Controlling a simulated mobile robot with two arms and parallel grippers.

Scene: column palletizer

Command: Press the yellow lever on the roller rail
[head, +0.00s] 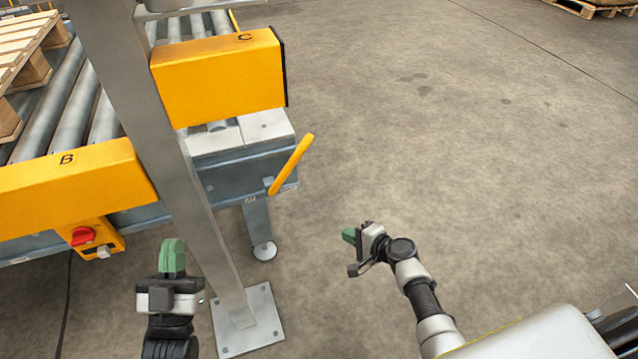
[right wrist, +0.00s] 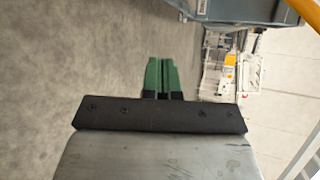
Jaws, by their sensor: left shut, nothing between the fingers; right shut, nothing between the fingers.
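The yellow lever (head: 292,164) sticks up at a slant from the end of the grey-blue roller rail (head: 228,172), in the upper middle of the head view. Part of a yellow bar, likely the lever, shows at the top right corner of the right wrist view (right wrist: 305,12). My right gripper (head: 350,236) is shut and empty, below and to the right of the lever, apart from it. Its green fingers are together in the right wrist view (right wrist: 161,76). My left gripper (head: 172,256) is shut and empty, left of the steel post and apart from the lever.
A steel post (head: 190,150) with a floor plate (head: 248,320) stands between my left gripper and the lever. Yellow guards marked B (head: 75,190) and C (head: 220,80) front the rollers. A red knob (head: 83,236) sits under B.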

